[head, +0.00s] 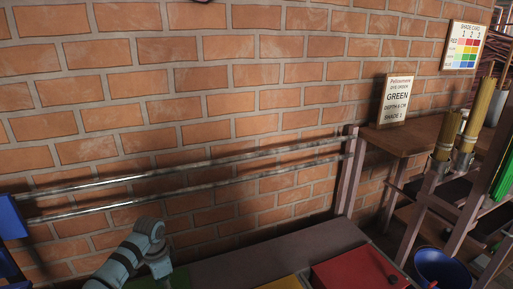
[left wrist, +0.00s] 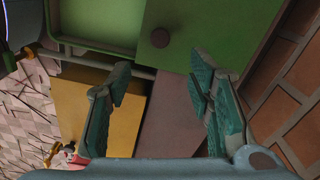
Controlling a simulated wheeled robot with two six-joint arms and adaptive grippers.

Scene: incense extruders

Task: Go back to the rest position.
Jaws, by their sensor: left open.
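My left arm shows at the lower left of the head view, bent near a green patch at the bottom edge; its fingertips are not clear there. In the left wrist view my left gripper (left wrist: 162,78) is open, its two teal fingers wide apart with nothing between them. Below the fingers are a green lid with a round knob (left wrist: 205,30) and a yellow surface (left wrist: 82,112). My right gripper is in neither view.
A red lidded box (head: 350,268) and a yellow one (head: 285,283) stand on the grey bench (head: 235,262). Two metal rails (head: 200,168) run along the brick wall. At right are an order card (head: 396,100), brass tubes (head: 448,135) and a blue bowl (head: 440,268).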

